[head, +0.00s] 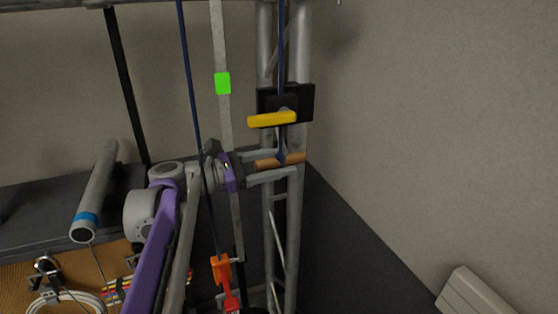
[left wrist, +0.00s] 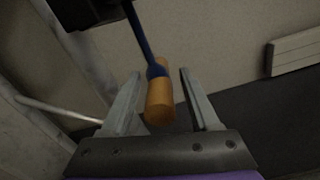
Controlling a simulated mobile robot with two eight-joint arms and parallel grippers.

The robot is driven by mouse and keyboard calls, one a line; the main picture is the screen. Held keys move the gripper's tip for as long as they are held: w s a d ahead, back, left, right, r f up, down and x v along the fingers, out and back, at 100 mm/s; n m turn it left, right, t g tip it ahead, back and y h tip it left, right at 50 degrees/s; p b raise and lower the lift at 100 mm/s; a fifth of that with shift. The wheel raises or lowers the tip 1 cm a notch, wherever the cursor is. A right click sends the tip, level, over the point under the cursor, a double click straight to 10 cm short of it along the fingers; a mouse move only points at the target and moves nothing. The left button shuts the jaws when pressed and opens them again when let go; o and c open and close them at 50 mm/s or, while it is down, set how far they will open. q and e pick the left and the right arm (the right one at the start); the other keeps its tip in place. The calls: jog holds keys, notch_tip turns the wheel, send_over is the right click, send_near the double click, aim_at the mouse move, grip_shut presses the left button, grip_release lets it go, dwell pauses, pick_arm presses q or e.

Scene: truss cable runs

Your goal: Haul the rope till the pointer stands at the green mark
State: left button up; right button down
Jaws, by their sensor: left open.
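A blue rope (head: 281,60) hangs down along the truss to a wooden handle (head: 291,160). My left gripper (head: 300,173) is open with its fingers on either side of the handle. In the left wrist view the handle (left wrist: 159,103) stands between the two fingers (left wrist: 155,98), with a gap to the right finger. A second stretch of blue rope (head: 190,75) runs down to an orange-red pointer piece (head: 221,270), low beside the pale vertical strip (head: 222,50). The green mark (head: 223,83) is high on that strip, well above the orange piece. My right gripper is not in view.
A black block with a yellow lever (head: 272,119) sits on the metal truss (head: 295,220) just above the handle. A grey tube (head: 96,190) with a blue band and a cable coil (head: 65,302) are at the left. The floor right of the truss is clear near it; a white slatted unit (head: 475,293) is at lower right.

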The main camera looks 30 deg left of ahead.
pick_arm(q)
jog(key=shift+w+d, duration=0.1)
grip_shut()
dwell(0.3)
dwell(1.1)
